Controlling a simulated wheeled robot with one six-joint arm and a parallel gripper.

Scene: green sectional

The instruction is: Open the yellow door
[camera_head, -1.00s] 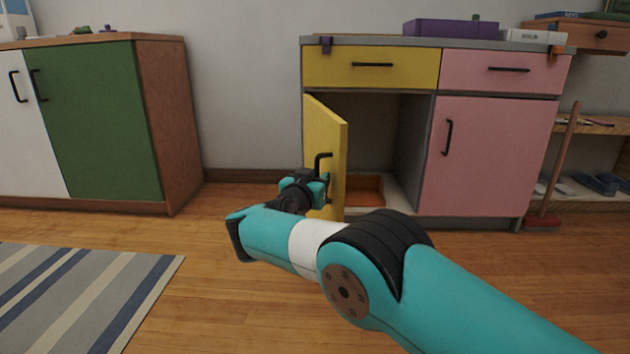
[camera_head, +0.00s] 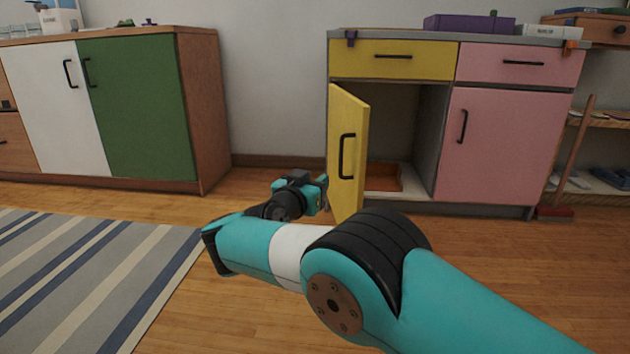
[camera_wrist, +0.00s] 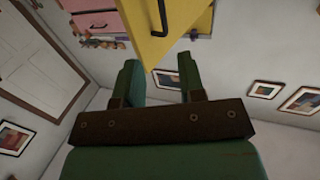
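The yellow door (camera_head: 347,185) stands swung well open on its left side, showing the cabinet's dark inside. Its black handle (camera_head: 347,157) is on the outer face and is free of my gripper. My gripper (camera_head: 322,190) is low, just left of the door in the head view, and apart from the handle. In the wrist view the two fingers (camera_wrist: 159,85) are spread with nothing between them. The yellow door (camera_wrist: 180,35) and its handle (camera_wrist: 164,14) show beyond the fingertips there. Whether a finger touches the door cannot be told.
A yellow drawer (camera_head: 392,62) is shut above the opening. A pink door (camera_head: 495,150) and pink drawer are shut to the right. An orange-brown box (camera_head: 384,178) sits inside the cabinet. A green-and-white cabinet (camera_head: 140,110) stands left. A striped rug (camera_head: 90,270) covers the floor at left.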

